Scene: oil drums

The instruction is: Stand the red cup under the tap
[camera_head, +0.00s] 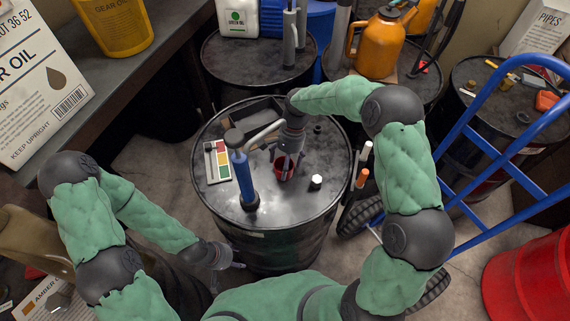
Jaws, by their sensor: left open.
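The red cup (279,172) stands on the black drum (313,215) in the middle of the view. The tap, a blue hand pump (243,178) with a pale curved spout (262,133), stands to the cup's left. The spout's end is partly hidden by my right wrist. My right gripper (287,170) reaches down over the cup and covers part of it; whether its fingers are closed on the cup cannot be told. My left gripper (234,266) is open and empty, low beside the front left of the drum.
On the drum lie a colour chart (217,161), a small white-capped bottle (316,182) and a dark tray (256,113). An orange jug (379,45) stands on a drum behind. A blue hand truck (485,150) is at right, and a red drum (530,280) at lower right.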

